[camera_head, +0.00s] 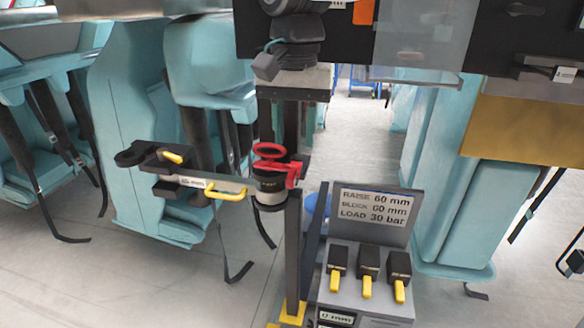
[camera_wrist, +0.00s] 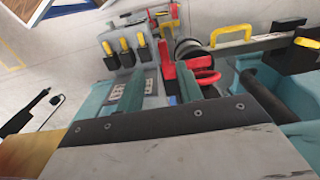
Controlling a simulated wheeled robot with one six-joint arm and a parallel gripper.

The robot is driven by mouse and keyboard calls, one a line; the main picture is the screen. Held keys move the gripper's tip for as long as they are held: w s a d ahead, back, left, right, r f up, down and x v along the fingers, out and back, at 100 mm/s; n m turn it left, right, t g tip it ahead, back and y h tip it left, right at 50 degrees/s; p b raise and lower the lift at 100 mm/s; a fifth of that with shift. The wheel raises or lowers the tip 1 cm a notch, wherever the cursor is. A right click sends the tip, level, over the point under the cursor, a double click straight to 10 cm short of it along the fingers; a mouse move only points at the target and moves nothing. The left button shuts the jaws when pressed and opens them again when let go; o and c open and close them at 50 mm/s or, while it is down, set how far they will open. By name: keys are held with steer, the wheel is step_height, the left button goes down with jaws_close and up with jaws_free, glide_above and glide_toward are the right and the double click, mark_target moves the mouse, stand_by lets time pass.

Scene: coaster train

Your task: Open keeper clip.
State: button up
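A red ring (camera_head: 269,151) and a red bracket-like part (camera_head: 288,173) sit at the top of a short black and white cylinder (camera_head: 270,192) on a dark post. I see no readable label naming the keeper clip, and cannot tell if these red parts are it. In the wrist view the red part (camera_wrist: 206,76) shows just beyond my gripper (camera_wrist: 160,69).
A grey arm with a yellow handle (camera_head: 227,193) reaches left from the cylinder. A control box with several yellow-tipped levers (camera_head: 367,286) stands at lower right, below a sign (camera_head: 374,206) reading raise 60 mm, block 60 mm, load 30 bar. Teal seats (camera_head: 150,140) flank both sides.

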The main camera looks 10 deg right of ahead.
mark_target(291, 175)
steer(key=shift+w+a+f, duration=0.15)
steer(key=shift+a+f, duration=0.1)
steer(key=shift+a, duration=0.1)
step_height(291, 175, down, 7)
steer(key=shift+f, duration=0.15)
jaws_close()
